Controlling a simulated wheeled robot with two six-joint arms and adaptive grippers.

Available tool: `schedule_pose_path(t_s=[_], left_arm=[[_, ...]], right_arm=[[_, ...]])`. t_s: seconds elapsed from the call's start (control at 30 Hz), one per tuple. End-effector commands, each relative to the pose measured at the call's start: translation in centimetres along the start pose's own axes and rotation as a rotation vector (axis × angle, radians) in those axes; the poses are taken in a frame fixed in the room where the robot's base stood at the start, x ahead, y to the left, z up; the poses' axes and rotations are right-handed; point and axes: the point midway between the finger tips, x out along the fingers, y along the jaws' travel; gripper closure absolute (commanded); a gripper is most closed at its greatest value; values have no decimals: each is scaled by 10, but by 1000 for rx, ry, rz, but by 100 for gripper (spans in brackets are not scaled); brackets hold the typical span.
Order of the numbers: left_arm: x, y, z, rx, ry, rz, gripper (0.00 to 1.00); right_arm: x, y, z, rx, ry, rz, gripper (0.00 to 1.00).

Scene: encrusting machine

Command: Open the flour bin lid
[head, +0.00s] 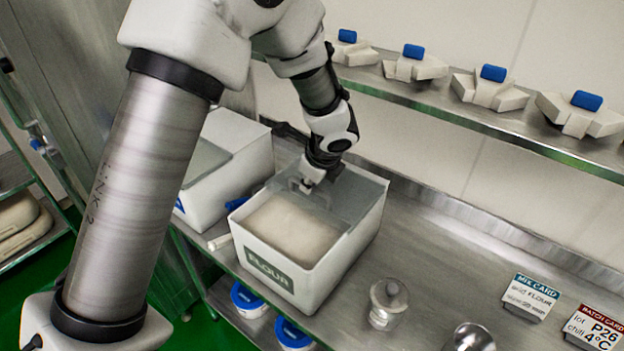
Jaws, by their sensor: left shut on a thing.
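The flour bin (318,274) is a white box labelled FLOUR on the metal counter. Pale flour shows inside its front part. The grey see-through lid (351,199) covers the back part of the bin; its exact tilt is hard to tell. My left gripper (308,183) comes down from above and is shut on the lid's handle at the lid's front area. The gripper hides part of the handle and the lid behind it. My right gripper is out of view.
A second white bin (228,165) stands close at the left. A glass jar (388,299), a metal bowl (470,338) and two cards (531,296) are on the counter to the right. A shelf (470,112) with white, blue-topped parts runs along the wall.

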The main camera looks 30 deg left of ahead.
Motion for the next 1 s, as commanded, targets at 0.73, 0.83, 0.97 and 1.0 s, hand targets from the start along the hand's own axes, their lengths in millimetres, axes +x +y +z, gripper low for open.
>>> schedule_pose_path(t_s=[0.73,0.83,0.97,1.0], left_arm=[[-27,-2,0,-2,0,-3,61],[-53,-3,-1,-2,-1,-3,61],[-86,-3,-1,-1,-1,0,61],[-94,-3,-2,0,0,0,61]], right_arm=[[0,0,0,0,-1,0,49],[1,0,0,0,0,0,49],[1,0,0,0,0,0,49],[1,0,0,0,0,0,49]])
